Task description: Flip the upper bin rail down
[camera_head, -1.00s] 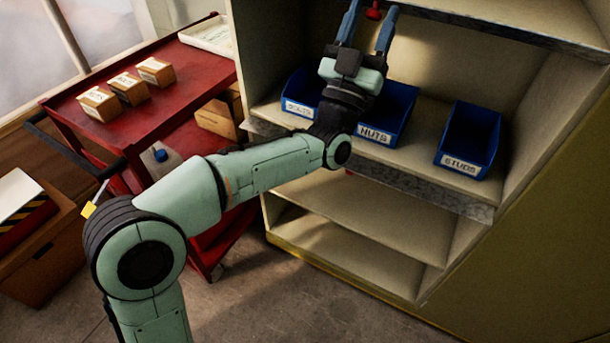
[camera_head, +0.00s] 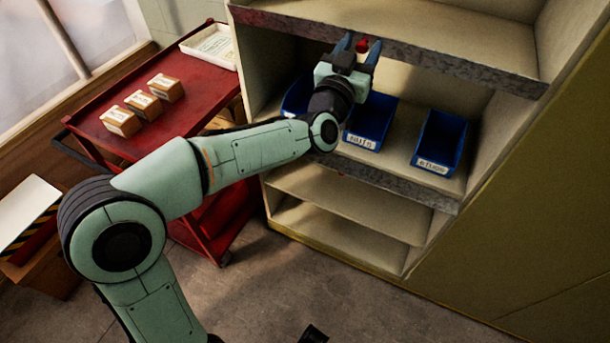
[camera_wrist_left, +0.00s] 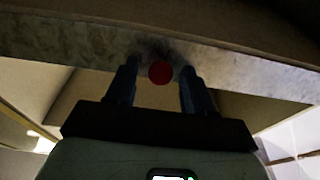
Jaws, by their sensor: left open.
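The upper bin rail (camera_head: 450,67) is a worn grey metal strip along the front edge of the upper shelf. It also crosses the wrist view (camera_wrist_left: 90,45). A round red knob (camera_head: 362,45) sits on the rail. My left gripper (camera_head: 361,47) is at the rail, its two blue fingers apart. In the left wrist view the red knob (camera_wrist_left: 160,72) lies between the open fingertips, with a gap on each side. Whether the fingers touch the rail cannot be told.
Blue bins stand on the shelf below, one marked NUTS (camera_head: 370,122) and one marked STUDS (camera_head: 441,141); another is partly behind my left wrist. A lower grey rail (camera_head: 400,185) edges that shelf. A red cart (camera_head: 190,95) with small boxes stands left.

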